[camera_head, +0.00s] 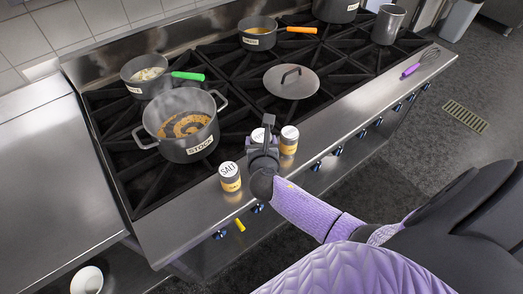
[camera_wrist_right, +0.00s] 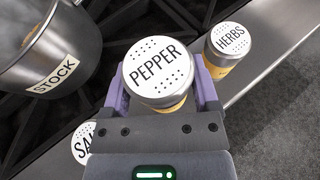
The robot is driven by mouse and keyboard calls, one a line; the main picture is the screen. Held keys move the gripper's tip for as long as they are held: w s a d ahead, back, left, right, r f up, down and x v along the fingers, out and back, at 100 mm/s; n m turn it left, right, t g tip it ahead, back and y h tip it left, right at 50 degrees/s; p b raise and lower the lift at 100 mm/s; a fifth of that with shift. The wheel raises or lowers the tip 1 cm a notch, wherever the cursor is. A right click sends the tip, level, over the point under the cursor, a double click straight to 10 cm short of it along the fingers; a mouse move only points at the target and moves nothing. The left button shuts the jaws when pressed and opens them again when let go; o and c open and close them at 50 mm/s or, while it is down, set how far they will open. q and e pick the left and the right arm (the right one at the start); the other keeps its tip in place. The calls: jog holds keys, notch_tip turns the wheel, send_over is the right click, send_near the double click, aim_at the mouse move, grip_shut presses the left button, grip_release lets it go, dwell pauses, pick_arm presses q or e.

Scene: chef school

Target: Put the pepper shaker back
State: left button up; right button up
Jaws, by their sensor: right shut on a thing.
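The pepper shaker has a white lid marked PEPPER and a yellow body. It shows best in the right wrist view (camera_wrist_right: 158,72), upright between the fingers of my right gripper (camera_wrist_right: 160,95), which is shut on it. In the head view my right gripper (camera_head: 262,145) is over the steel front ledge of the stove, and it hides most of the pepper shaker (camera_head: 258,134). The salt shaker (camera_head: 229,177) stands on the ledge to the left. The herbs shaker (camera_head: 289,140) stands just to the right. I cannot tell whether the pepper shaker touches the ledge. My left gripper is not in view.
A stock pot (camera_head: 186,147) sits on the burners left of the gripper, with a green-handled pan (camera_head: 146,86) behind. A lid (camera_head: 291,84) lies on the grates. A purple-handled whisk (camera_head: 421,62) lies on the ledge (camera_head: 350,113), which is clear between the herbs and the whisk.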

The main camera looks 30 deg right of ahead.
notch_tip(320, 180, down, 6)
jog(key=b, duration=0.3)
jog(key=shift+r+p, duration=0.25)
jog(key=shift+p, duration=0.05)
jog(key=shift+f, duration=0.1)
jog(key=o, duration=1.3)
jog(key=shift+s+a+r, duration=0.15)
jog(key=shift+r, duration=0.15)
jog(key=p+v, duration=0.4)
jog(key=v, duration=0.7)
jog(key=s+f+m+g+y, duration=0.2)
jog(key=s+f+m+g, duration=0.2)
jog(key=s+f+m, duration=0.45)
jog(key=s+f+m+g+y, duration=0.25)
jog(key=s+f+m, duration=0.2)
jog(key=f, duration=0.65)
jog(key=s+f+m+g, duration=0.1)
jog(key=s+f+m, duration=0.1)
jog(key=s+m, duration=0.3)
jog(key=s+a+f+m+g+y, duration=0.1)
jog(key=s+f+m+g, duration=0.1)
jog(key=s+m, duration=0.3)
jog(key=s+a+f+m+g+y, duration=0.1)
jog(key=s+f+m, duration=0.1)
jog(key=s+m, duration=0.2)
jog(key=shift+s+m, duration=0.4)
jog(key=shift+s, duration=0.1)
